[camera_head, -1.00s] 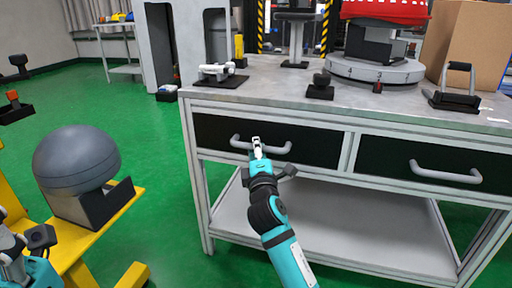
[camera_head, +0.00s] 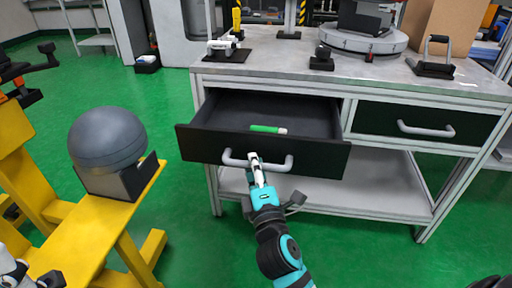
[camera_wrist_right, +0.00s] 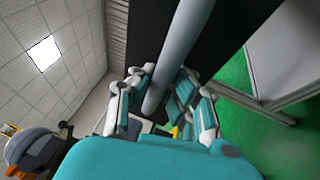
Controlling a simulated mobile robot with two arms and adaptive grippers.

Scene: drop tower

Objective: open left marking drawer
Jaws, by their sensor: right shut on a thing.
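The left drawer (camera_head: 199,147) of the workbench is pulled out, with its black inside showing and a green marker (camera_head: 268,129) lying in it. My right gripper (camera_head: 256,166) is shut on the grey bar handle (camera_head: 283,166) of this drawer, at about its middle. In the right wrist view the handle (camera_wrist_right: 176,50) passes between the fingers of my right gripper (camera_wrist_right: 155,98). My left gripper is hard to make out; only parts of the left arm show at the lower left edge of the head view.
The right drawer (camera_head: 372,120) is shut. The workbench top (camera_head: 290,72) carries a round turntable (camera_head: 362,40), a black handled block (camera_head: 432,58) and small fixtures. A yellow stand (camera_head: 118,218) with a grey ball (camera_head: 107,138) stands at left. Green floor lies between.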

